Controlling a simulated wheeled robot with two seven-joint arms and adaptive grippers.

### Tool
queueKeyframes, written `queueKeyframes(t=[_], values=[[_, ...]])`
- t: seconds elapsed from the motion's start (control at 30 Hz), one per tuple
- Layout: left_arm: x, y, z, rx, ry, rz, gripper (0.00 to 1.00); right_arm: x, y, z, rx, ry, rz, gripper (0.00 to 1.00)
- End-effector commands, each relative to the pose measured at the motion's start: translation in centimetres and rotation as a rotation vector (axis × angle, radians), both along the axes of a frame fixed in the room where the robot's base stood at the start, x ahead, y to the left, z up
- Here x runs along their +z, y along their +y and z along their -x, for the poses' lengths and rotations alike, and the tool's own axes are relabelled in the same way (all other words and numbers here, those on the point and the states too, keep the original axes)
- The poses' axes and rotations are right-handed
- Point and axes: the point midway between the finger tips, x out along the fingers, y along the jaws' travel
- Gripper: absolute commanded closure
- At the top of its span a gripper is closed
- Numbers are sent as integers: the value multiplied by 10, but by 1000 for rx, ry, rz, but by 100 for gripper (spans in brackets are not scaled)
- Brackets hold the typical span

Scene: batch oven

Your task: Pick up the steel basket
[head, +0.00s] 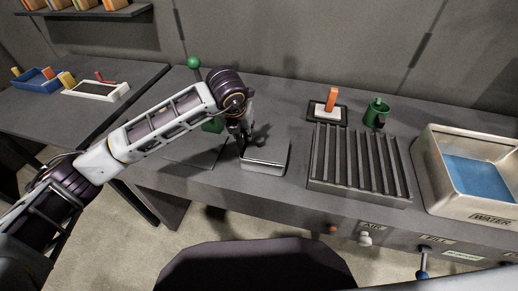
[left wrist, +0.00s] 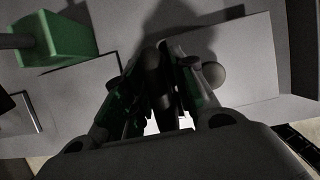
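The steel basket (head: 264,157) is a small, shiny, shallow metal box on the grey bench, left of the ribbed rack. My left gripper (head: 241,143) points down at its left end, very close to it or touching it. In the left wrist view the gripper fingers (left wrist: 172,90) are dark and close together, over a pale surface. Shadow and the gripper's own body hide what lies between the fingertips, so I cannot tell whether they hold the basket. A small round knob shows beside the fingers. My right gripper is not in view.
A ribbed dark rack (head: 350,165) stands right of the basket, and a water tank (head: 428,165) farther right. Behind are an orange-handled tool (head: 332,100) and a green cup (head: 376,112). A green block (left wrist: 68,38) stands near the gripper. A side table holds trays.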

Motion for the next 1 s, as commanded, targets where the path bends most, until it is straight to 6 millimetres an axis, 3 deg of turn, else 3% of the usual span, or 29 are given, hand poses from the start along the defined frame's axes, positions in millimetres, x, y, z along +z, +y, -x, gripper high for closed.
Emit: queueKeyframes(t=[0.33,0.67,0.87,1.0], values=[[-15,-2,-6,-1,-1,0,73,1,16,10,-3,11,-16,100],[-15,-2,-6,-1,0,0,73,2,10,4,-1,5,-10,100],[-15,-2,-6,-1,0,0,98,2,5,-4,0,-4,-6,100],[-15,-2,-6,-1,0,0,100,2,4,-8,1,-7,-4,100]])
